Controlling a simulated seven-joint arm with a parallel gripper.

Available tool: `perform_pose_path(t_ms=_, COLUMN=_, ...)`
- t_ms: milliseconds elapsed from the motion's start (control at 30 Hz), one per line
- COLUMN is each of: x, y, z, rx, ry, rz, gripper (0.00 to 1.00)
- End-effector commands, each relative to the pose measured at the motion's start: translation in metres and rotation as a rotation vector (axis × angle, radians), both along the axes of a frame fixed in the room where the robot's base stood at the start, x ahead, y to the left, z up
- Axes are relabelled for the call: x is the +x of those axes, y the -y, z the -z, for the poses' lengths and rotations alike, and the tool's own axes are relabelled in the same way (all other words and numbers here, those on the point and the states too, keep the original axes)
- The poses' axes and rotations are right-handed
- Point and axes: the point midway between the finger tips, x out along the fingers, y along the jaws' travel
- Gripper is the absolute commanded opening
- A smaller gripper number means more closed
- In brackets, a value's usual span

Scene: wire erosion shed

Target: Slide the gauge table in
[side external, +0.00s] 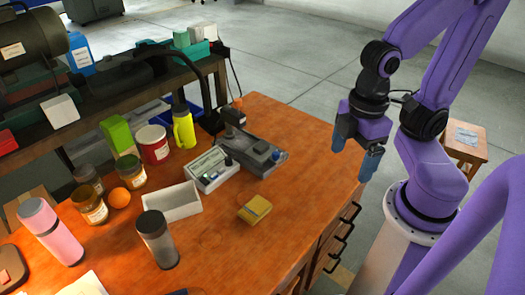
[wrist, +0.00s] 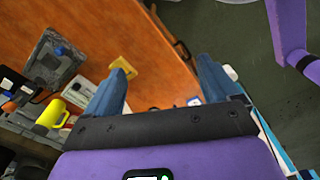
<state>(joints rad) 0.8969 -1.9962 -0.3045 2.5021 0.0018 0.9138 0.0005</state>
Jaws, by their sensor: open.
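The gauge device is a dark grey unit (side external: 262,155) with a flat bed and a small upright post, on the orange-brown bench. I take its bed to be the gauge table; how far it is slid in or out I cannot tell. In the wrist view the grey unit (wrist: 57,57) is at the left. My gripper (side external: 355,153) hangs beyond the right side of the bench top, to the right of the gauge and apart from it. In the wrist view its blue fingers (wrist: 164,78) are spread wide with nothing between them.
A yellow box (side external: 255,209) lies nearer on the bench (side external: 300,190). A grey control box (side external: 211,169) stands left of the gauge. A white tray (side external: 172,203), a yellow bottle (side external: 184,130) and several jars stand further left. The bench between gauge and gripper is clear.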

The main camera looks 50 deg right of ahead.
Motion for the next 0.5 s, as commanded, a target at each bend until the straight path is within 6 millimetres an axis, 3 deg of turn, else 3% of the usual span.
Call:
perform_pose_path(t_ms=200, x=0.000, y=0.000, z=0.000, rx=0.000, ry=0.000, rz=0.000, gripper=0.85)
perform_pose_path(t_ms=300, x=0.003, y=-0.001, z=0.000, rx=-0.001, ry=-0.001, rz=0.009, gripper=0.52)
perform_pose_path(t_ms=433, x=0.020, y=-0.005, z=0.000, rx=-0.004, ry=-0.002, rz=0.071, gripper=0.52)
perform_pose_path(t_ms=500, x=0.038, y=-0.008, z=0.000, rx=-0.006, ry=-0.003, rz=0.130, gripper=0.52)
